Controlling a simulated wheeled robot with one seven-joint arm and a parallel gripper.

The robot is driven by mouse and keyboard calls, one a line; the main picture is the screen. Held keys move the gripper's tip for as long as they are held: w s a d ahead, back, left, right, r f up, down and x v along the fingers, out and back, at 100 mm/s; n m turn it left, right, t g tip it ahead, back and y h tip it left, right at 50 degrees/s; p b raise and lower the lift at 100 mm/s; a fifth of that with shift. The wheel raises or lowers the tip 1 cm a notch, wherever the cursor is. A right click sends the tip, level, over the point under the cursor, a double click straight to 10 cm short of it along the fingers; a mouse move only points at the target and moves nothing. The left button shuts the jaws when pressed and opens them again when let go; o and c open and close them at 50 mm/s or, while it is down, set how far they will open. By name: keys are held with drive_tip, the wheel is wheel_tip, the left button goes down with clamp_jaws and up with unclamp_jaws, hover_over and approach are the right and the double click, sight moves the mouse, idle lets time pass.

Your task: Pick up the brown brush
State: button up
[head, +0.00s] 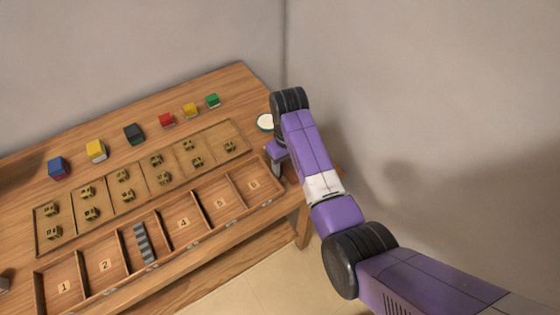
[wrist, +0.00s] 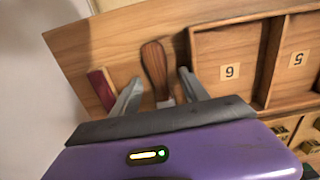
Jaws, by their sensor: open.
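The brown brush (wrist: 154,66) shows in the wrist view as a wooden handle with a rounded end and a grey metal part below it. It lies on the wooden table top beside the compartment marked 6. My gripper (wrist: 159,77) is open, with one grey finger on each side of the brush. I cannot tell whether either finger touches it. The brush's lower end is hidden behind my gripper body. In the head view my gripper (head: 278,158) is at the table's right end, and I cannot make out the brush there.
A dark red piece (wrist: 102,88) lies left of my gripper. The numbered wooden tray (head: 218,222) holds a grey striped strip (head: 144,244) in one compartment. Behind it is a board (head: 108,208) with small brass parts, then several coloured blocks. A white round dish (head: 265,122) sits near my arm.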

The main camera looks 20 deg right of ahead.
clamp_jaws()
